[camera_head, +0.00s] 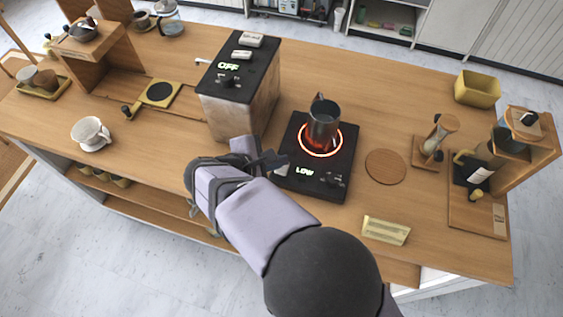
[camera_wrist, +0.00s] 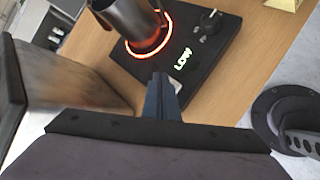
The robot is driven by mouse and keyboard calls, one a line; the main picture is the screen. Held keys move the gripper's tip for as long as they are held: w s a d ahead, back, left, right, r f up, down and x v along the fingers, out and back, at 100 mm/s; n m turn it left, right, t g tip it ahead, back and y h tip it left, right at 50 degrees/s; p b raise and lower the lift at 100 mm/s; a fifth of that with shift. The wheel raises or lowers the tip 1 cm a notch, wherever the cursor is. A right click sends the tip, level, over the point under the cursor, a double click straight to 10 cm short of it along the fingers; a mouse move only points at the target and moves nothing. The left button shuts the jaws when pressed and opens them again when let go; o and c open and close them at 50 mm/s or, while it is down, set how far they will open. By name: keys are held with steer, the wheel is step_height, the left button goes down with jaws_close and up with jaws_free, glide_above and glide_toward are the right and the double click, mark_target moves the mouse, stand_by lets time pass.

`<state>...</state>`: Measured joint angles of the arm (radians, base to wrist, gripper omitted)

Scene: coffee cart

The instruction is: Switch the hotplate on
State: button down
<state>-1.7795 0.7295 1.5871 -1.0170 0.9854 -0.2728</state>
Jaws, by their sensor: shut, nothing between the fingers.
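The hotplate (camera_head: 339,183) is a black slab on the wooden counter. Its ring glows red-orange and its display reads LOW. A dark metal pitcher (camera_head: 322,124) stands upright on the glowing ring. In the wrist view the hotplate (camera_wrist: 176,70) shows its lit LOW text, a black knob (camera_wrist: 211,21) and the lower part of the pitcher (camera_wrist: 128,16). A pale switch (camera_wrist: 175,88) sits at the hotplate's near edge. My gripper (camera_wrist: 160,78) is shut and empty, its fingertips at that edge close to the switch; I cannot tell whether they touch it.
A tall box machine (camera_head: 241,90) showing OFF stands left of the hotplate, close to my gripper. A round wooden coaster (camera_head: 385,167) and a yellow sign block (camera_head: 386,230) lie to the right. A white dripper cup (camera_head: 91,134) stands at the left.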

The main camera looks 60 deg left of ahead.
mark_target(279, 170)
steer(key=shift+r, duration=0.35)
steer(key=shift+r, duration=0.15)
step_height(279, 170, up, 6)
steer(key=p, duration=0.4)
stand_by(0.3)
steer(key=shift+p, duration=0.3)
